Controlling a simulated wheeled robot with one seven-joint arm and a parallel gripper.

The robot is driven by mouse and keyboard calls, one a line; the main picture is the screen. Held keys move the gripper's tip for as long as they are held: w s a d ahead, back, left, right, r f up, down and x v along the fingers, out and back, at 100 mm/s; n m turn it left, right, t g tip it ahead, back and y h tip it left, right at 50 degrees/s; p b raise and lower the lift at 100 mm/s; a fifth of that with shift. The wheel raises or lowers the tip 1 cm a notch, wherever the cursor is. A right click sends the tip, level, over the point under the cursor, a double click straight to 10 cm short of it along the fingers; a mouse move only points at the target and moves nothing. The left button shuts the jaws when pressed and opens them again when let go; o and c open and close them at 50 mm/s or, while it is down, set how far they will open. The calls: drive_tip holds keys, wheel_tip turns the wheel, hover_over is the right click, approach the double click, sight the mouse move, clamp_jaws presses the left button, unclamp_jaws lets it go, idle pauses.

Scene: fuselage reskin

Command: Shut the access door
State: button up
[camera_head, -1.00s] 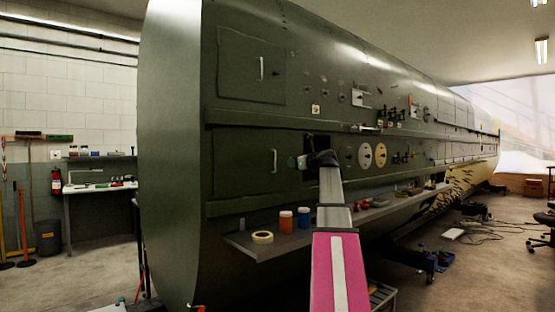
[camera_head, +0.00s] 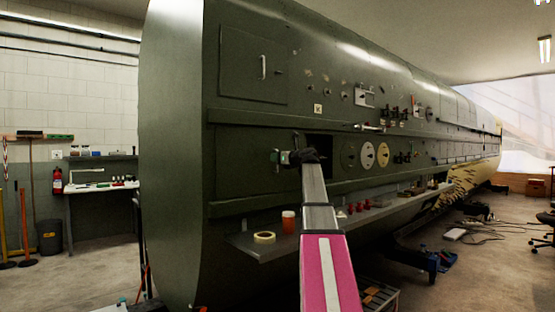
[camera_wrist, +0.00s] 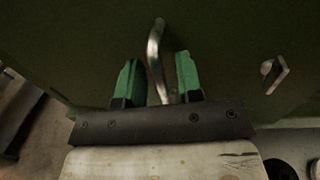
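The lower green door panel (camera_head: 240,165) on the fuselage side has a metal bar handle (camera_head: 274,157). I cannot tell whether this door is fully shut. An upper door panel (camera_head: 250,90) with its own handle (camera_head: 263,67) looks flush. My gripper (camera_head: 283,158) is at the lower handle. In the wrist view my gripper (camera_wrist: 158,75) has its two green fingers apart, with the bent handle (camera_wrist: 153,48) showing between them. I cannot tell if the fingers touch it. A small latch (camera_wrist: 275,74) sits on the green surface to the right.
A dark opening (camera_head: 322,146) is just right of my gripper. A shelf (camera_head: 265,246) below the door holds a tape roll (camera_head: 264,237), an orange jar (camera_head: 288,222) and small parts. A workbench (camera_head: 100,188) stands at the left wall. Floor at left is mostly clear.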

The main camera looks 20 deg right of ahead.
sight(274, 171)
drive_tip(key=shift+w+a, duration=0.1)
drive_tip(key=shift+w, duration=0.05)
clamp_jaws()
drive_tip(key=shift+w+a+r, duration=0.1)
drive_tip(key=shift+w+a, duration=0.05)
drive_tip(key=shift+w, duration=0.65)
drive_tip(key=shift+w+a, duration=0.1)
drive_tip(key=shift+w, duration=0.7)
unclamp_jaws()
drive_tip(key=shift+w, duration=0.1)
